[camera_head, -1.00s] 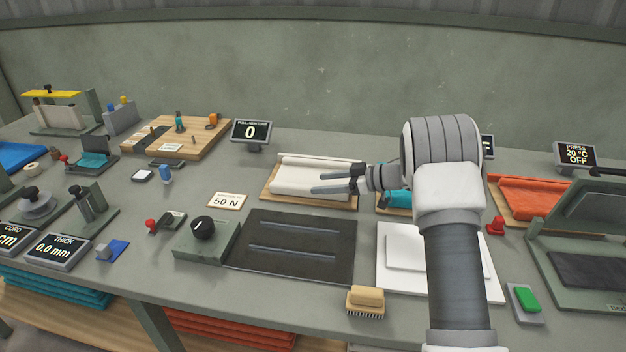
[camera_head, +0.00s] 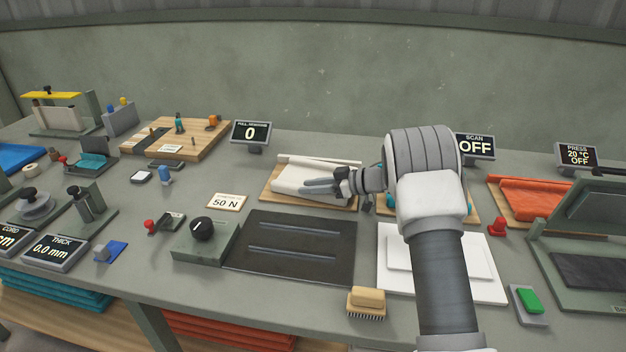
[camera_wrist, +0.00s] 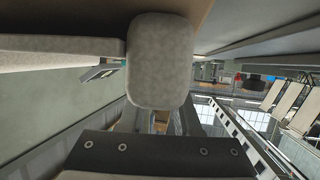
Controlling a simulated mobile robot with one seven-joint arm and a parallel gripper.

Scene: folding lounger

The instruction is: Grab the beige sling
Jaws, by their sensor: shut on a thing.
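The beige sling (camera_head: 302,177) is a folded cloth with a rolled edge, lying on a wooden board (camera_head: 268,195) near the back middle of the bench. My gripper (camera_head: 306,186) lies low and sideways over the sling, its fingers pointing left in the head view. It is shut on the sling at its front right part. In the wrist view a pale, rounded block of cloth (camera_wrist: 160,60) fills the space ahead of the fingers (camera_wrist: 150,120). The exact grip point is hidden in the head view.
An orange sling (camera_head: 530,193) lies on a board to the right, and a teal one is mostly hidden behind my arm. In front are a dark plate with slots (camera_head: 290,270), a white stepped pad (camera_head: 485,275) and a brush (camera_head: 366,302). A display (camera_head: 251,132) stands behind left.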

